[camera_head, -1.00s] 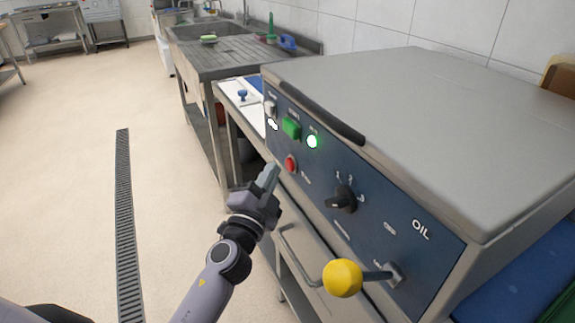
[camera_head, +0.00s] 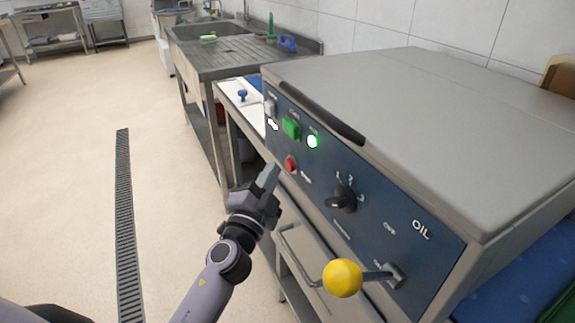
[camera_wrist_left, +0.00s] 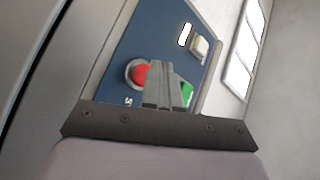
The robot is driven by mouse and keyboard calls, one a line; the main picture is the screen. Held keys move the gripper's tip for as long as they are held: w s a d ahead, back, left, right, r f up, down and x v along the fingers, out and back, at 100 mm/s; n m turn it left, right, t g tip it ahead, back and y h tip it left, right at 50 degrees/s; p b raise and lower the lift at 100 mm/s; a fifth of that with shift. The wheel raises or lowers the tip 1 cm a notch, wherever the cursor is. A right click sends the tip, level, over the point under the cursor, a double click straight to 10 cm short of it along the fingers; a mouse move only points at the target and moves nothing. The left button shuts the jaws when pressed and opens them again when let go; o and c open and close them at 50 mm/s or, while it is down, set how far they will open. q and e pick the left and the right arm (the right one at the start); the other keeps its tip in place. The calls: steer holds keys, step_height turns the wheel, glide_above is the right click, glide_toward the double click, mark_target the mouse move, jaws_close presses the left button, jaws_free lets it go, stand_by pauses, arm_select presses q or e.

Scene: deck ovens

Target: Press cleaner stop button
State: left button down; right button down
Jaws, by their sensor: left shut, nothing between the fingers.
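The red stop button (camera_head: 290,163) sits on the blue front panel (camera_head: 395,232) of the cleaner, below a green button (camera_head: 291,127) and a lit green lamp (camera_head: 312,141). My left gripper (camera_head: 270,178) is shut and empty, its fingertips just below and left of the red button in the head view. In the left wrist view the red button (camera_wrist_left: 141,75) shows beside the shut fingertips (camera_wrist_left: 163,72), which partly cover the green button (camera_wrist_left: 187,93). I cannot tell whether the fingertips touch the panel. My right gripper is not in view.
A black rotary knob (camera_head: 342,199) and a yellow ball-ended lever (camera_head: 343,278) stick out from the panel to the right. A steel handle (camera_head: 290,245) lies below. A sink table (camera_head: 230,62) stands behind. The floor on the left is clear apart from a drain grate (camera_head: 125,220).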

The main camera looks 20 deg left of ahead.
arm_select(q)
steer(key=shift+w+d, duration=0.3)
steer(key=shift+w+d+b, duration=0.3)
steer(key=shift+w+d, duration=0.05)
steer(key=shift+w, duration=0.05)
stand_by(1.0)
steer(key=shift+s+a, duration=0.1)
steer(key=shift+s, duration=0.05)
stand_by(0.3)
steer(key=shift+s+a, duration=0.5)
steer(key=shift+s, duration=0.05)
steer(key=shift+s+a+p, duration=0.4)
steer(key=shift+s+a, duration=1.3)
steer(key=shift+s, duration=0.2)
